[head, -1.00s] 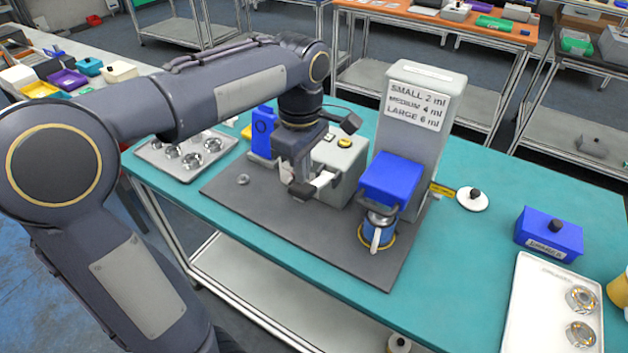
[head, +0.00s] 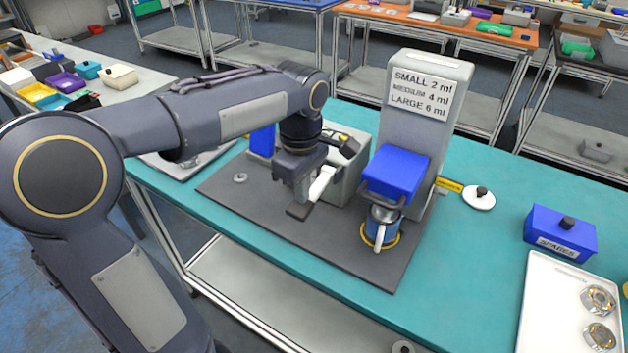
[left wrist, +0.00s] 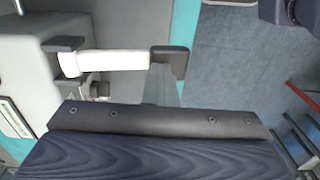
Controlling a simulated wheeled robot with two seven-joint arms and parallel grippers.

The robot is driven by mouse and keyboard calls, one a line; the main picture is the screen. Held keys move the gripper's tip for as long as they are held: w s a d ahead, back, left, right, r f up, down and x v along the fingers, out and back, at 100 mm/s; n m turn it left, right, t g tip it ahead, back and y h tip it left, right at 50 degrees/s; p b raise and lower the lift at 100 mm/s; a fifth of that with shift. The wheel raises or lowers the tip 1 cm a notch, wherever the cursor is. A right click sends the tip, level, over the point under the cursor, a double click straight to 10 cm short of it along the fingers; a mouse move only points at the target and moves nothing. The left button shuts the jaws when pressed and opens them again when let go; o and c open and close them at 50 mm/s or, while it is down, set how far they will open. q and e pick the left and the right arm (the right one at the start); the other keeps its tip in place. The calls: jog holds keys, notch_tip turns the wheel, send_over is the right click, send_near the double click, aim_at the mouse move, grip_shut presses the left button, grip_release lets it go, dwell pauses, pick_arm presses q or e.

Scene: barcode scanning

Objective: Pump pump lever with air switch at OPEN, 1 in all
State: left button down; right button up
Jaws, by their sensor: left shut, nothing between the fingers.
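The pump lever (head: 322,183) is a white bar with a dark end, beside the grey machine box (head: 347,172). In the left wrist view the lever (left wrist: 115,62) lies across the upper part, dark at both ends. My left gripper (head: 302,188) points down at the lever's outer dark end, shut and empty. In the left wrist view its fingers (left wrist: 165,88) meet or overlap that end; I cannot tell whether they touch. A dark knob (left wrist: 97,89) shows below the lever. The air switch and its setting cannot be made out. My right gripper is not in view.
A grey tower (head: 428,120) with a volume sign stands behind a blue block (head: 396,172) and blue cup (head: 384,228). A blue box (head: 560,232) and white tray (head: 545,315) stand right.

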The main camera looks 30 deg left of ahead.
pick_arm(q)
jog(key=shift+f, duration=0.65)
notch_tip(320, 180, up, 8)
jog(key=p, duration=0.6)
jog(key=shift+w+f+p, duration=0.15)
jog(key=shift+f+p, duration=0.1)
jog(key=shift+p, duration=0.1)
jog(key=shift+r+p, duration=0.3)
jog(key=shift+r, duration=0.1)
jog(key=shift+r, duration=0.1)
notch_tip(320, 180, up, 4)
jog(key=p, duration=0.4)
